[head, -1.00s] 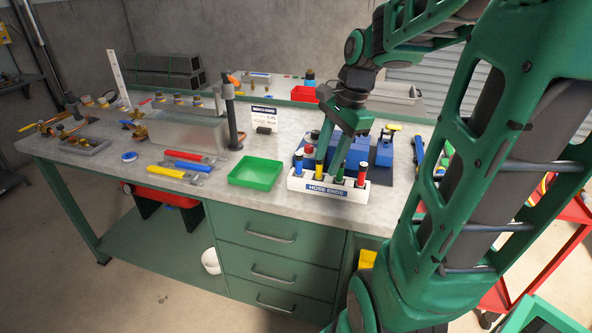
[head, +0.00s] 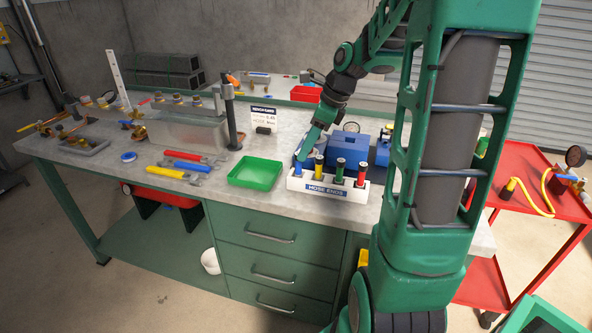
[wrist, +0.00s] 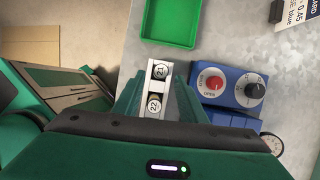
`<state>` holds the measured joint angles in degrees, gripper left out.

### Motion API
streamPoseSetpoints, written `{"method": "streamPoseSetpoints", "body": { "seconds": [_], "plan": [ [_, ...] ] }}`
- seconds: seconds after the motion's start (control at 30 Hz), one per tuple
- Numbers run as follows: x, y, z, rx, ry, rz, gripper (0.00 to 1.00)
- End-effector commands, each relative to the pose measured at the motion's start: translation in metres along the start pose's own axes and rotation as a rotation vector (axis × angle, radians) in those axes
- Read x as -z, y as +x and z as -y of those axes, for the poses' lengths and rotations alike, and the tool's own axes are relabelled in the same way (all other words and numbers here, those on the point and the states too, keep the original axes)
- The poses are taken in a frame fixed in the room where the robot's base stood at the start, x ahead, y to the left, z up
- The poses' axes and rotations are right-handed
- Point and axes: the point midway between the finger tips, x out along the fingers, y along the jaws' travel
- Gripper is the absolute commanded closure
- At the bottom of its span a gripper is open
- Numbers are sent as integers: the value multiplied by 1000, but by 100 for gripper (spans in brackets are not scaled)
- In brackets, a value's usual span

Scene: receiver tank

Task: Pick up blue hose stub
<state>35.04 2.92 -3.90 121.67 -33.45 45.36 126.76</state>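The white hose-ends rack (head: 327,189) stands at the front of the bench. The blue hose stub (head: 297,169) stands upright in its leftmost place, partly covered by my gripper (head: 302,154). Yellow (head: 319,167), green (head: 339,172) and red (head: 362,173) stubs stand to its right. In the wrist view my gripper (wrist: 158,80) is open, with a finger on each side of the rack. A stub top marked 21 (wrist: 161,72) shows between the fingertips, and one marked 22 (wrist: 154,105) lies nearer the palm. I cannot tell how far down the fingers reach.
A green tray (head: 255,174) lies just left of the rack. Blue boxes (head: 350,149) stand close behind it, one with a red button and black knob (wrist: 250,90).

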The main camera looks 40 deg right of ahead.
Motion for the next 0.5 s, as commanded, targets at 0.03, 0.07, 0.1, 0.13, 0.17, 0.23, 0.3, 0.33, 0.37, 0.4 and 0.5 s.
{"method": "streamPoseSetpoints", "body": {
  "seconds": [0.03,0.07,0.1,0.13,0.17,0.23,0.3,0.33,0.37,0.4,0.5],
  "plan": [
    [0,3,0,0,1,0,62],
    [0,4,0,0,0,0,62],
    [0,6,0,0,0,0,62],
    [0,8,0,-1,0,0,62],
    [-1,11,0,-1,0,0,62],
    [-2,19,0,-1,0,-1,62],
    [-3,30,0,-3,-1,-1,62],
    [-4,35,0,-3,-1,-1,62],
    [-4,39,1,-3,-1,-1,62],
    [-4,44,1,-2,0,-1,62],
    [-4,53,1,-1,-1,-1,62]
  ]
}}
